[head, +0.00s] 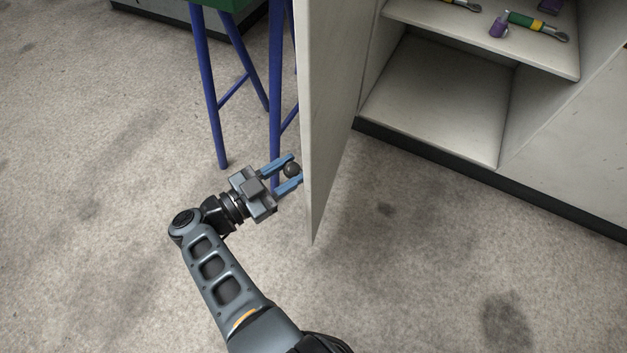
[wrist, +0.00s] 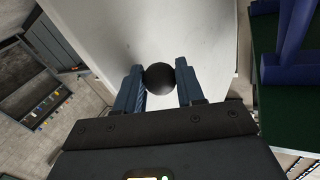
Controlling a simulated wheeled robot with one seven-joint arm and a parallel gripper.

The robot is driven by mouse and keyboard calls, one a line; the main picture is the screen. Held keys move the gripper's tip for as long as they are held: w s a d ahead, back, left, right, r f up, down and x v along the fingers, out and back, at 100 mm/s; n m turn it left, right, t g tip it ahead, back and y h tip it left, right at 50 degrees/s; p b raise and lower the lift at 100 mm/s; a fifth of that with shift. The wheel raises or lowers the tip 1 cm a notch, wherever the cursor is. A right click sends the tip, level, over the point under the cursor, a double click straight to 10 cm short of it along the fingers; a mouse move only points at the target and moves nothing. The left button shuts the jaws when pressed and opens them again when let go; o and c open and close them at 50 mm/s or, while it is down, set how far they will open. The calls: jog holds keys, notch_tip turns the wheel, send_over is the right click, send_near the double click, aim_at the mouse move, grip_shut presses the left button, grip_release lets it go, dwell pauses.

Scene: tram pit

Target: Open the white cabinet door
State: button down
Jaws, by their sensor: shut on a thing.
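The white cabinet door (head: 329,105) stands swung wide open, its face roughly edge-on in the head view. The open cabinet (head: 435,95) shows its inside to the right of the door, with a shelf above an empty lower compartment. A round black knob (head: 291,170) sits on the door's outer face. My gripper (head: 289,174) is shut on this knob, with its blue fingers on either side of it. In the wrist view the knob (wrist: 159,78) lies between the two fingers, in front of the pale door face (wrist: 190,35).
A green-topped stand with blue legs (head: 205,90) is close behind the door on the left. Tools with coloured handles (head: 535,25) lie on the cabinet shelf (head: 480,35). The concrete floor in front of the cabinet is clear.

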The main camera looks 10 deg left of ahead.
jog(key=shift+w+a+r+b, duration=0.2)
jog(key=shift+w+a, duration=0.1)
jog(key=shift+a, duration=0.2)
jog(key=shift+w+a+r+b, duration=0.15)
jog(key=shift+w+a, duration=0.15)
jog(key=shift+a, duration=0.15)
jog(key=c, duration=1)
grip_release()
jog(key=shift+c, duration=0.2)
jog(key=b+v, duration=0.1)
jog(key=v, duration=0.7)
jog(key=shift+f, duration=0.25)
jog(key=shift+s+d, duration=0.1)
